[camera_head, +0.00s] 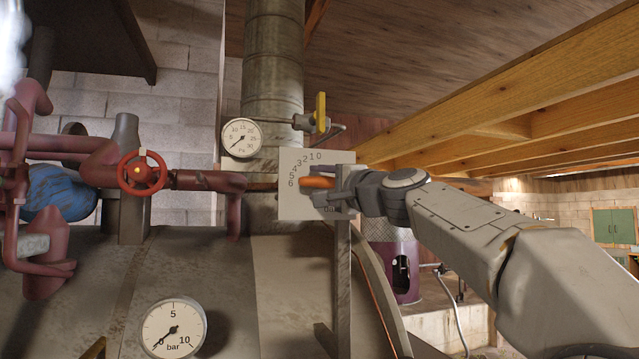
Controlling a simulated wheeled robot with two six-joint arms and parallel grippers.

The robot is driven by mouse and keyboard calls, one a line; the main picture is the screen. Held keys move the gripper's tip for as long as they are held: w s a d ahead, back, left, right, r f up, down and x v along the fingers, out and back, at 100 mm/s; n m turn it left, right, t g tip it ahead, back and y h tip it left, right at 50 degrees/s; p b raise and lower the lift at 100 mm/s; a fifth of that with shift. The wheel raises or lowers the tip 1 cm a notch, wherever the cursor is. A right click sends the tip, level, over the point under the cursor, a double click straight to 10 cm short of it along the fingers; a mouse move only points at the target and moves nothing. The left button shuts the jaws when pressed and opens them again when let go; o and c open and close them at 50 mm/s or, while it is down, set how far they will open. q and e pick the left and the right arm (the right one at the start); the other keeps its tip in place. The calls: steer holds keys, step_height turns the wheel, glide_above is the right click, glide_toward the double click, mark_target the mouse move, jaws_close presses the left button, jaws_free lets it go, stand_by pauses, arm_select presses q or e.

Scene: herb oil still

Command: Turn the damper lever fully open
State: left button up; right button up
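The damper lever's orange handle (317,182) lies nearly level across a white scale plate (291,206) marked 0 to 6. Its tip points left, close to the 6. My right gripper (328,187) reaches in from the right in front of the plate, with its fingers at the handle. One finger shows just below the handle; the other is partly hidden. I cannot tell whether the fingers press on it. The lever's pivot end is hidden behind the gripper. My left gripper is not in view.
A red valve wheel (142,173) on a dark red pipe stands left of the plate. A small dial gauge (241,138) and a yellow-handled valve (320,112) are above. A bar gauge (173,330) is below. A metal flue (273,65) rises behind. Wooden beams (500,90) run overhead right.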

steer(key=shift+r, duration=0.1)
steer(key=shift+s+d+f+b, duration=0.2)
steer(key=shift+s+d+b, duration=0.1)
steer(key=shift+s+b, duration=0.15)
arm_select(q)
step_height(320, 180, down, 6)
steer(key=b, duration=0.5)
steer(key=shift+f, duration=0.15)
arm_select(e)
steer(key=v, duration=0.9)
steer(key=shift+s+d, duration=0.15)
steer(key=shift+s, duration=0.05)
